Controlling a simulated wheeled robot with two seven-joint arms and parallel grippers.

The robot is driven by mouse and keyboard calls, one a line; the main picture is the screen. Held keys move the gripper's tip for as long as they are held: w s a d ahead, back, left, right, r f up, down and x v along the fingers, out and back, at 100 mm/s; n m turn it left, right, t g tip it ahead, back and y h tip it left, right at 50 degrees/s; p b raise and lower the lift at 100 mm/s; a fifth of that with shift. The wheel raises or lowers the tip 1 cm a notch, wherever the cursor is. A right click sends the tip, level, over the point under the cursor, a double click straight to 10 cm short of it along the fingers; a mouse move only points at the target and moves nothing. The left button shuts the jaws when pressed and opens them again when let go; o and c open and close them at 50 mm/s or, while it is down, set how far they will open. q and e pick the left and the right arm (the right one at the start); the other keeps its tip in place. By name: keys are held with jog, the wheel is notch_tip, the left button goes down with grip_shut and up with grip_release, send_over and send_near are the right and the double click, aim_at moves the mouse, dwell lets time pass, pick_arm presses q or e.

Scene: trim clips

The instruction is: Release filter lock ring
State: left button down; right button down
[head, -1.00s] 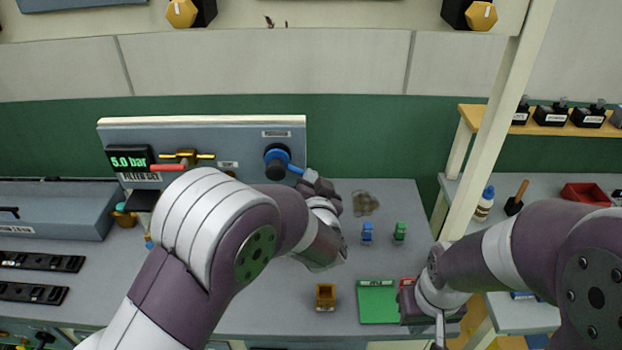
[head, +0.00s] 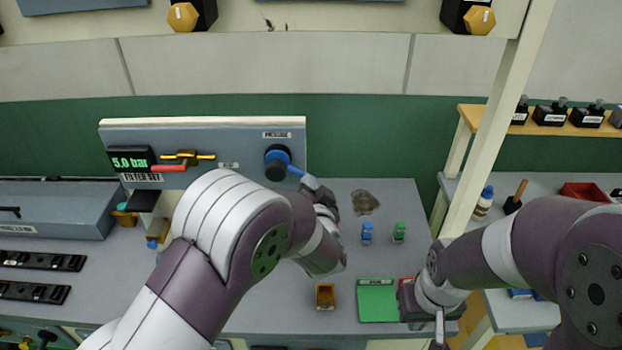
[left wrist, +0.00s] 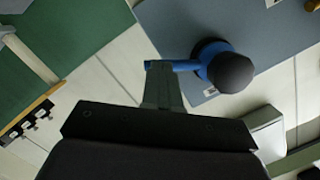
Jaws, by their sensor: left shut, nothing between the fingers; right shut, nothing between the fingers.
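The filter panel (head: 220,140) stands at the back left of the bench. On its right side is a dark round filter part (head: 275,171) with a blue lock ring (head: 278,153), whose short blue lever points right and slightly down. My left gripper (head: 309,183) is shut and empty at the lever's tip. In the left wrist view, the blue ring (left wrist: 205,50) surrounds the dark round part (left wrist: 231,72), and the lever (left wrist: 177,66) reaches to my left gripper's fingertips (left wrist: 159,67); contact is hard to tell. My right gripper (head: 405,301) is shut, low beside the green mat, partly hidden by its own wrist.
The panel also has a 5.0 bar display (head: 131,159), a red handle (head: 169,168) and a brass valve (head: 187,156). A pale post (head: 490,150) stands at right.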

pick_arm(q)
jog(key=shift+f, duration=0.1)
jog(key=shift+a+f+m+t+y+p, duration=0.2)
jog(key=shift+a+f+m, duration=0.3)
jog(key=shift+m, duration=0.45)
jog(key=shift+a+f+m+t+y+p, duration=0.15)
jog(key=shift+a+f+m, duration=0.3)
jog(key=shift+m, duration=0.55)
jog(key=shift+a+f+m+t+y+p, duration=0.2)
jog(key=shift+a+f+m, duration=0.3)
jog(key=shift+m, duration=0.45)
jog(key=shift+a+f+m, duration=0.3)
jog(key=shift+a+m, duration=0.25)
jog(key=shift+m, duration=0.45)
jog(key=shift+a+f, duration=0.1)
jog(key=shift+a, duration=0.3)
dwell(0.9)
